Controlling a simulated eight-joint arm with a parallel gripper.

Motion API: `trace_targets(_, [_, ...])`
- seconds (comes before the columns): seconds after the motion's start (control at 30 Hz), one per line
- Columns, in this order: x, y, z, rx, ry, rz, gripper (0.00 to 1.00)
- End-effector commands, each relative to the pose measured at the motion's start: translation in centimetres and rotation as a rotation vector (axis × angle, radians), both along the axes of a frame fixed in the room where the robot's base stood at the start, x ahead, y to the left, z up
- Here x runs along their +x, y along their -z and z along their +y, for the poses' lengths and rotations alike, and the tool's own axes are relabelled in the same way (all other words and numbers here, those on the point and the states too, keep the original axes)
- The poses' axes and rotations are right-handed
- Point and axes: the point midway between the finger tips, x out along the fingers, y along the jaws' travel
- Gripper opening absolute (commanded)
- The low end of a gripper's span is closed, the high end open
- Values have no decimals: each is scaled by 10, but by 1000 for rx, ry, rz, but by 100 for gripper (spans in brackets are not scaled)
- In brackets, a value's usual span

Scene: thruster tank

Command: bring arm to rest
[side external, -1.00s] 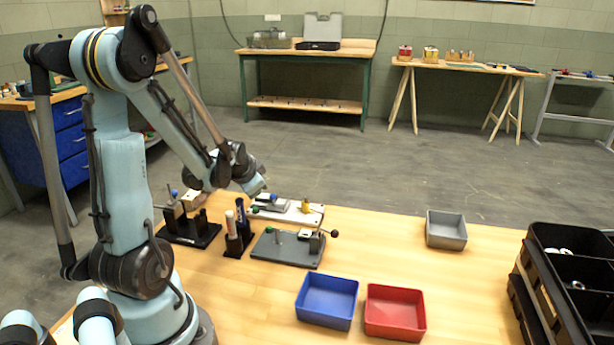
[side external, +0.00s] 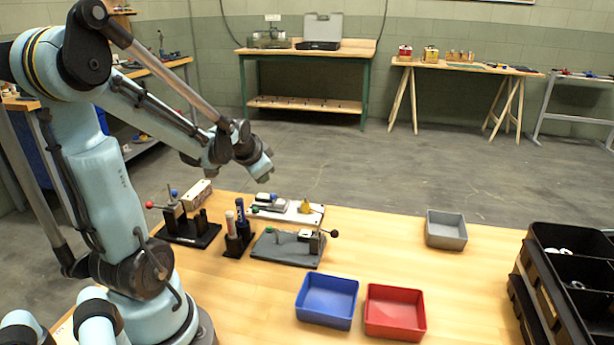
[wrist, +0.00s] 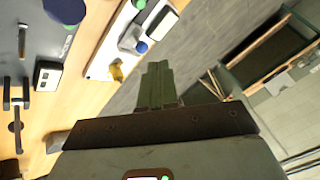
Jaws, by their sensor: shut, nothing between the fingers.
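My gripper (side external: 266,177) hangs in the air above the far edge of the wooden table, over the fixtures at the table's left part. It holds nothing. In the wrist view its fingers (wrist: 158,72) are together, with the floor behind them and the table to their left. The side external view shows it small, clear of everything on the table.
Below my gripper are a white board (side external: 289,214), a grey plate fixture (side external: 285,248), a black fixture (side external: 187,232) and a black holder (side external: 238,244) with upright cylinders. A blue bin (side external: 327,301), red bin (side external: 395,312), grey bin (side external: 446,230) and black rack (side external: 550,290) stand rightward.

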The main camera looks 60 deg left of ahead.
Motion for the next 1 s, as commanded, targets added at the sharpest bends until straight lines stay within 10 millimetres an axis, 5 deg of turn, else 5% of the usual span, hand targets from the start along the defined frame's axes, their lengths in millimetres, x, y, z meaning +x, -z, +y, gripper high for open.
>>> trace_targets(0.2, [28,-22,-110,-141,101,-81,0])
trace_targets(0.5, [14,-35,-232,-338,197,-127,0])
trace_targets(0.7, [-2,-33,-265,-386,228,-140,0])
trace_targets(1.0, [-5,-33,-270,-393,232,-145,0])
